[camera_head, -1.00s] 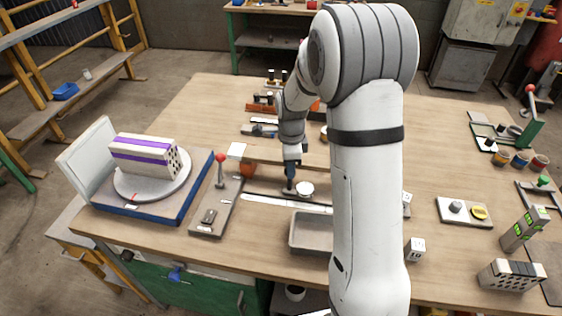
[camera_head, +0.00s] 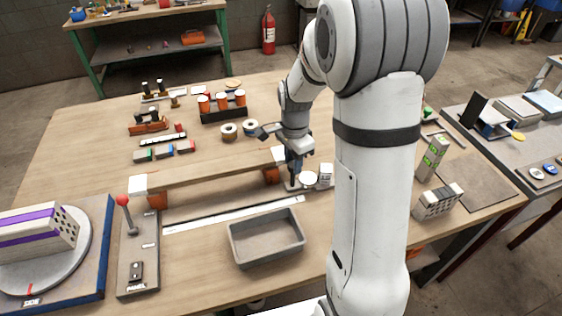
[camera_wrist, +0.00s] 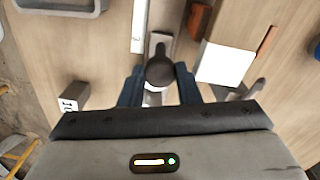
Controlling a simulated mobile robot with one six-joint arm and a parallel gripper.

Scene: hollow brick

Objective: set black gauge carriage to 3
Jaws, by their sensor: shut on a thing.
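The gauge carriage (camera_head: 292,186) is a small dark slider with a pale round disc (camera_head: 308,178) on its right side. It sits by the right end of a long white scale strip (camera_head: 235,213). My gripper (camera_head: 294,176) points down over the carriage. In the wrist view its two dark blue fingers (camera_wrist: 159,86) are shut on the carriage's dark round knob (camera_wrist: 160,69). The strip also shows in the wrist view (camera_wrist: 139,25). Its markings and the carriage's exact reading are too small to tell.
A grey tray (camera_head: 266,240) stands in front of the strip. A white block (camera_head: 325,174) is just right of the carriage, close to my arm. A red-knobbed lever panel (camera_head: 137,250) is at the left. Orange-brown end blocks with white tops (camera_head: 280,155) stand behind the strip.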

